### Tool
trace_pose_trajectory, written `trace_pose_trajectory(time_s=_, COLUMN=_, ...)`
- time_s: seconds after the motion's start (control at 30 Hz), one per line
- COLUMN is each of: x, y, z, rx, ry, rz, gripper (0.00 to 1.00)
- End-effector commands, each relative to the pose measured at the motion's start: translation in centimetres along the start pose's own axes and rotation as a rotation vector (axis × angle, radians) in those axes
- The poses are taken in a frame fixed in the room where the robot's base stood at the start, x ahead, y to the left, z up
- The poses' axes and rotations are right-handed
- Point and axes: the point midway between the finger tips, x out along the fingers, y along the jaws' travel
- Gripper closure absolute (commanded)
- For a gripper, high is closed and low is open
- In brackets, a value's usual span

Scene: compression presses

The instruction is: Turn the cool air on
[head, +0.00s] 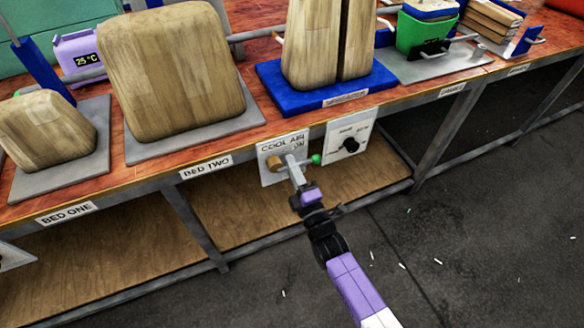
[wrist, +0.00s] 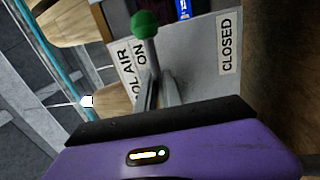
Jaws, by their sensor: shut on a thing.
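The cool air panel (head: 266,175) is a pale plate on the front edge of the bench, lettered COOL AIR and ON. It also shows in the wrist view (wrist: 200,82), where a CLOSED label (wrist: 228,42) is readable. A metal lever with a green knob (head: 316,159) stands out from the panel. The green knob points right in the head view, and it shows near the top of the wrist view (wrist: 145,25). My gripper (head: 293,172) is at the panel, shut on the lever, with the green knob beyond the fingers. The fingers hide part of the lever.
A second panel with a black dial (head: 349,143) is close on the right. Above, a blue stand (head: 330,95) holds wooden blocks. Plates labelled BED ONE (head: 66,213) and BED TWO (head: 205,166) are at left. A wooden shelf (head: 235,210) lies below; the floor in front is open.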

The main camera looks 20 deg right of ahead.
Motion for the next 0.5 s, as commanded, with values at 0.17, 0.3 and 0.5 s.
trace_pose_trajectory(time_s=0.17, x=-0.06, y=0.03, z=-0.06, rx=-0.038, ry=0.008, rz=-0.002, gripper=1.00)
trace_pose_trajectory(time_s=0.3, x=-0.04, y=0.10, z=-0.09, rx=-0.049, ry=0.011, rz=-0.002, gripper=1.00)
trace_pose_trajectory(time_s=0.5, x=-0.04, y=0.12, z=-0.10, rx=-0.051, ry=0.011, rz=-0.002, gripper=1.00)
